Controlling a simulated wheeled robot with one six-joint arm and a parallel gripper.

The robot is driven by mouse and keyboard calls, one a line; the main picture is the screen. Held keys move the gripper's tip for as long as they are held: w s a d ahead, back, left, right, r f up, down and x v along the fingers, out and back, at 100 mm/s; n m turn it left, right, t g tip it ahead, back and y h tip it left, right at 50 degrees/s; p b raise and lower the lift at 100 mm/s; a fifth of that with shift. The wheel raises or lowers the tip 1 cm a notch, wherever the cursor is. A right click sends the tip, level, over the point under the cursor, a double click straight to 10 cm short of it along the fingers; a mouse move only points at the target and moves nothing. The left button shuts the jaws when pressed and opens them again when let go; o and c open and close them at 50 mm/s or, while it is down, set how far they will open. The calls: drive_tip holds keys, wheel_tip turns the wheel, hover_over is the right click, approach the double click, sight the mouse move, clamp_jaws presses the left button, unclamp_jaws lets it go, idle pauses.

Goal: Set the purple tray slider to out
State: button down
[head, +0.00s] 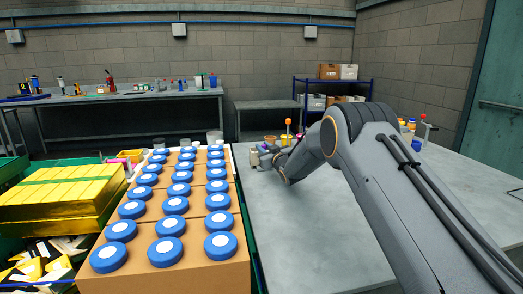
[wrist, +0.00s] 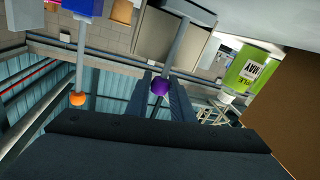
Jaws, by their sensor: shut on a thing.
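The purple knob (wrist: 160,87) of the tray slider is a round ball on a grey rod in the wrist view. My gripper (wrist: 165,98) has its dark fingers on either side of this knob and is shut on it. The slider's track and its in or out position cannot be made out. In the head view, my gripper (head: 270,157) is at the far end of the table, partly hidden by my arm, with a small purple patch (head: 264,147) beside it.
An orange knob (wrist: 78,99) on a second rod stands to the left in the wrist view. A green-labelled container (wrist: 250,68) is at the right. In the head view, blue-lidded items (head: 175,205) fill boxes left of the grey table (head: 290,235), whose near part is bare.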

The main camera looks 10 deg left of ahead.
drive_tip(key=c, duration=1.5)
unclamp_jaws()
drive_tip(key=shift+c, duration=0.2)
drive_tip(key=b+v, duration=0.1)
drive_tip(key=v, duration=0.6)
drive_tip(key=shift+s+d, duration=0.2)
drive_tip(key=shift+s, duration=0.15)
